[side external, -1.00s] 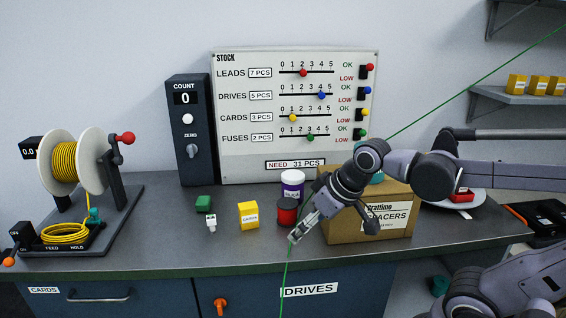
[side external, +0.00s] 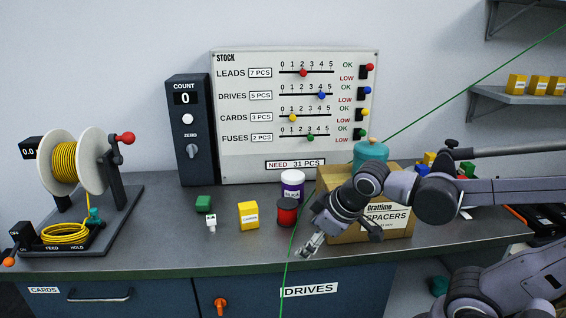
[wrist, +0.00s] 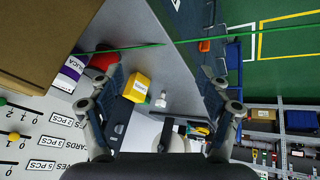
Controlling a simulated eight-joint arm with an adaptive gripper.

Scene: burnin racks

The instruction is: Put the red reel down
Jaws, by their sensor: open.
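The red reel (side external: 287,213) stands upright on the grey bench, in front of the white jar with a purple label (side external: 292,186) and left of the cardboard box. Its dark top shows. My gripper (side external: 308,247) is open and empty near the bench's front edge, to the right of and nearer than the reel, apart from it. In the wrist view my open fingers (wrist: 162,78) have nothing between their tips. There the red reel (wrist: 103,61) shows at left beside the jar, partly hidden by a finger.
The cardboard box (side external: 372,228) stands close behind my gripper. A cable spool stand (side external: 112,232) fills the bench's left. A thin green line crosses the view.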

